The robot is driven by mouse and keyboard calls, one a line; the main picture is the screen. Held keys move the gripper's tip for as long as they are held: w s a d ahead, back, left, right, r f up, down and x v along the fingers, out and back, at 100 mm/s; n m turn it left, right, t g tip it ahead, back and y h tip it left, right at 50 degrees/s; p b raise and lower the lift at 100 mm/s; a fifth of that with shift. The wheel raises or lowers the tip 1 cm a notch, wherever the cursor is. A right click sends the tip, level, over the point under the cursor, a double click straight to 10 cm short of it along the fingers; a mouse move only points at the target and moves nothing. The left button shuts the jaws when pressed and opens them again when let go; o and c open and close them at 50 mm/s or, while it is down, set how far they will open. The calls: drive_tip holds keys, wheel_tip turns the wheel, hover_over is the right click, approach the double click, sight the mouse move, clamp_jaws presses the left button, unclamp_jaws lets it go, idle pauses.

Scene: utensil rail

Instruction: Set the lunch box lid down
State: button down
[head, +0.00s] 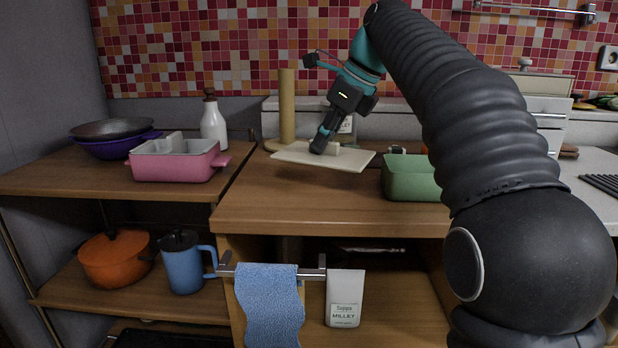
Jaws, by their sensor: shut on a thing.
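The lunch box lid (300,155) is a flat cream plate with a small raised handle, over the wooden counter in the head view, left of the green box. My gripper (322,145) reaches down from above and is shut on the lid at its handle; the fingers hide part of the handle. I cannot tell whether the lid touches the counter or hangs just above it. An open green box (412,180), likely the lunch box, sits on the counter to the right, apart from the lid.
A paper towel holder (287,108) stands just behind the lid. A pink dish (175,163), white bottle (213,122) and bowls (112,135) sit on the left shelf. Bare counter (300,200) lies in front of the lid. A blue towel (268,305) hangs from the rail.

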sight(305, 154)
drive_tip(key=a+f, duration=0.1)
drive_tip(key=s+a, duration=0.1)
drive_tip(key=shift+a+f+b, duration=0.3)
drive_tip(key=shift+a+f, duration=0.05)
drive_tip(key=shift+a, duration=0.05)
drive_tip(key=shift+f+b, duration=0.8)
drive_tip(key=shift+f, duration=1.2)
drive_tip(key=shift+f, duration=0.15)
drive_tip(key=c, duration=1.2)
unclamp_jaws()
drive_tip(key=p+v, duration=0.4)
drive_tip(key=v, duration=0.8)
